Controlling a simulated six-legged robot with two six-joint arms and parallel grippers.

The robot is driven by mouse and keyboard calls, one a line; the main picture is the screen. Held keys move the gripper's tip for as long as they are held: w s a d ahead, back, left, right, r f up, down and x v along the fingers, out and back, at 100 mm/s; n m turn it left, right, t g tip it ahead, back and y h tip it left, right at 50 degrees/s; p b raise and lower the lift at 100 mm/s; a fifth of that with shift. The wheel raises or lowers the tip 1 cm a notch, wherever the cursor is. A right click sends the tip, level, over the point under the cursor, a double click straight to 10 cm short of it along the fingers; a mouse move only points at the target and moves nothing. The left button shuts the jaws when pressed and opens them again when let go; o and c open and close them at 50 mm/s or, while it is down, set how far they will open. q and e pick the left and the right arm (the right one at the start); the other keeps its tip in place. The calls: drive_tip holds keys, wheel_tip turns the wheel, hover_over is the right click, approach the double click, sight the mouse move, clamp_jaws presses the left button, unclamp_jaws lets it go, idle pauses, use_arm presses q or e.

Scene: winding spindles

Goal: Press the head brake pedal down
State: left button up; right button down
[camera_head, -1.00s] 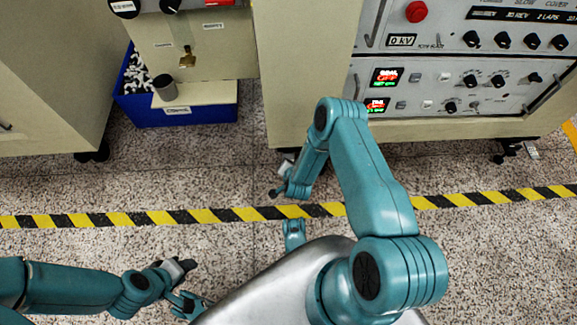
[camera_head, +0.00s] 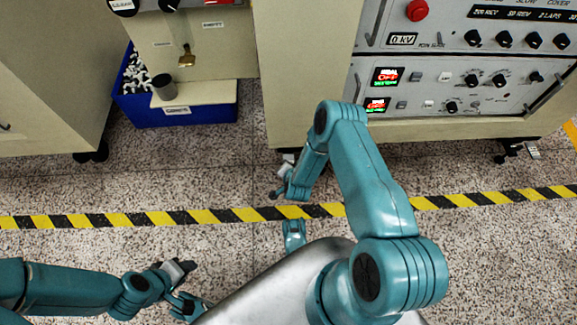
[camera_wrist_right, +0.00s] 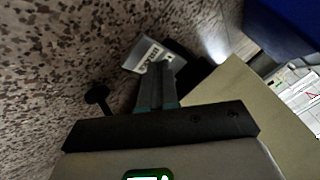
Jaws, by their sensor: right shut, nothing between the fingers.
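A small pedal-like part with a pale lettered plate (camera_wrist_right: 148,55) shows just past my right fingertips in the right wrist view. Its lettering is too blurred to read, so I cannot confirm that it is the head brake pedal. My right gripper (camera_wrist_right: 160,72) is shut and empty, its tips overlapping the plate's lower edge in the picture; I cannot tell whether they touch. In the head view my right gripper (camera_head: 276,192) is low by the foot of the middle cabinet, where the arm partly hides the floor. My left gripper (camera_head: 190,266) hangs over the floor, its jaws unclear.
A black round-ended part (camera_wrist_right: 97,95) stands left of my right fingers. A blue bin (camera_head: 205,115) of white pieces is at the back left. Another labelled foot part (camera_head: 515,150) sits under the right control cabinet (camera_head: 450,95). Striped tape (camera_head: 130,218) crosses open speckled floor.

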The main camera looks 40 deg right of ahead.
drive_tip(key=shift+r, duration=0.1)
idle(0.3)
drive_tip(key=shift+r+p, duration=1.35)
drive_tip(key=shift+r, duration=0.1)
wheel_tip(320, 180, up, 5)
drive_tip(key=p, duration=0.4)
